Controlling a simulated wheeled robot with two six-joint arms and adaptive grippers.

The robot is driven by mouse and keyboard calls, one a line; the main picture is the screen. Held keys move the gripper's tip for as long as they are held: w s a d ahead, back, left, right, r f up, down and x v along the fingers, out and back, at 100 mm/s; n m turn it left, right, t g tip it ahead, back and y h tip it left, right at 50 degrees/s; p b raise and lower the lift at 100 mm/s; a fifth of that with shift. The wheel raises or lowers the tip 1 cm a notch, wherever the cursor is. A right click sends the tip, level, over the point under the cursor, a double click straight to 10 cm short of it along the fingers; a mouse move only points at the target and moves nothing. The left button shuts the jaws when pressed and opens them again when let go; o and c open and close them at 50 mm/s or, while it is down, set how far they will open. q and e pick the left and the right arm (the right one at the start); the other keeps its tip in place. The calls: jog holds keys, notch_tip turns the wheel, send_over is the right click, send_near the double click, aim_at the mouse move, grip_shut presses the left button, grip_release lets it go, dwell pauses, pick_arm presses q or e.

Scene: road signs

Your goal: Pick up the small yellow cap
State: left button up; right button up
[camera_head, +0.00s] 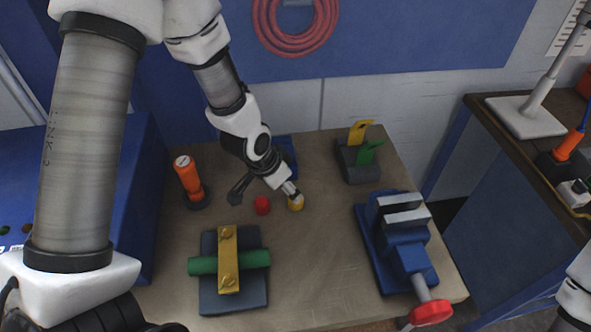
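The small yellow cap (296,204) is on the wooden workbench, partly covered by the tip of one finger of my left gripper (264,197). My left gripper reaches down from above with its fingers spread apart: a dark finger on the left and a paler one on the right at the yellow cap. I cannot tell whether that finger touches the cap. A small red cap (262,205) stands just left of the yellow one, in the gap between the fingers in the picture. My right gripper is out of view.
A blue vise (398,240) with a red handle stands right on the workbench (320,270). A green rod in a yellow-strapped holder (228,283) is at front left. An orange cylinder (188,180) and a grey block with yellow and green tabs (358,160) stand behind.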

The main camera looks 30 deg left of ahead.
pick_arm(q)
jog(key=shift+w+a+f, duration=0.25)
jog(key=shift+w+f, duration=0.1)
jog(key=shift+w, duration=0.2)
jog(key=shift+d+f+p, duration=0.15)
jog(key=shift+f+p, duration=0.15)
jog(key=shift+s+d+f+p, duration=0.2)
jog(key=shift+d+f+p, duration=0.5)
jog(key=shift+f+p, duration=0.25)
jog(key=f, duration=0.1)
jog(key=w+f, duration=0.1)
jog(key=f, duration=0.1)
jog(key=shift+w+a+p, duration=0.25)
jog(key=shift+w+p, duration=0.15)
jog(key=shift+w+f, duration=0.2)
jog(key=shift+f, duration=0.15)
jog(key=shift+s+d+r, duration=0.15)
jog(key=shift+c, duration=0.6)
jog(key=shift+s+d+r, duration=0.1)
jog(key=shift+s+r, duration=0.05)
jog(key=shift+s, duration=0.05)
jog(key=c, duration=0.6)
jog(key=shift+w, duration=0.1)
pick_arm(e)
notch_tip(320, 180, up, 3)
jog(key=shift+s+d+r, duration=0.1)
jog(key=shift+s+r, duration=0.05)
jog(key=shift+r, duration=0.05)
pick_arm(q)
jog(key=shift+c, duration=0.4)
